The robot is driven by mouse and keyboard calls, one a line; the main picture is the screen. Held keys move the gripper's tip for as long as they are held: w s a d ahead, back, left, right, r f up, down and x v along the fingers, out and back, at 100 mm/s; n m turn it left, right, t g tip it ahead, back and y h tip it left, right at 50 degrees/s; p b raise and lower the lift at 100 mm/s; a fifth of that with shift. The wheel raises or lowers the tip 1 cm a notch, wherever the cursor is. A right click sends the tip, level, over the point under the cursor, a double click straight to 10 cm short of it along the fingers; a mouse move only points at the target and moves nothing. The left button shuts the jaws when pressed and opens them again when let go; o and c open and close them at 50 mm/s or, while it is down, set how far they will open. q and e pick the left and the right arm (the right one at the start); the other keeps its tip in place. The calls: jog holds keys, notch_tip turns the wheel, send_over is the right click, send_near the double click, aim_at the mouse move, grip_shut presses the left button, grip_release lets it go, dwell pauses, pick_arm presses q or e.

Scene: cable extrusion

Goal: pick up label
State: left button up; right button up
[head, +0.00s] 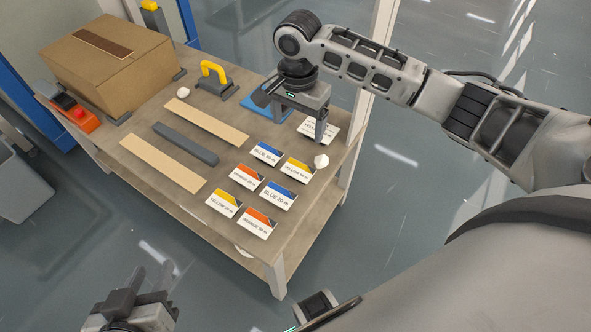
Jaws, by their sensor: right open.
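Several labels lie in rows on the table (185,208): blue (267,153), yellow (297,171), orange (247,177), a second blue (278,195), a second yellow (224,202) and a second orange (257,223). Another white label (331,128) lies near the table's right edge, partly hidden by my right gripper. My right gripper (298,120) is open and points down, with one finger over or beside that label; I cannot tell whether they touch. My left gripper (143,292) is low at the bottom left, off the table; its jaw opening is unclear.
A cardboard box (105,70) stands at the back left, with an orange device (80,117) in front of it. Tan strips (205,123) and a grey bar (185,144) lie mid-table. A yellow-handled tool (214,78) and a blue object (258,100) are behind. A crumpled white piece (321,161) lies near the labels.

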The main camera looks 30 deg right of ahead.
jog(key=b, duration=0.2)
send_over(298, 170)
notch_tip(298, 170, down, 7)
jog(key=shift+w+f, duration=0.15)
jog(key=shift+f, duration=0.95)
jog(key=f+b, duration=0.1)
jog(key=f, duration=0.1)
jog(key=f+b, duration=0.1)
jog(key=shift+s+f, duration=0.2)
jog(key=shift+f, duration=0.65)
pick_arm(q)
notch_tip(298, 170, down, 9)
jog(key=w+d+g, duration=0.1)
jog(key=d+g, duration=0.1)
jog(key=shift+w+a+r, duration=0.1)
jog(key=shift+r, duration=0.3)
jog(key=shift+s+r+p, duration=0.1)
jog(key=shift+s+p, duration=0.1)
jog(key=shift+p, duration=0.1)
pick_arm(e)
jog(key=shift+f, duration=0.2)
jog(key=c, duration=0.5)
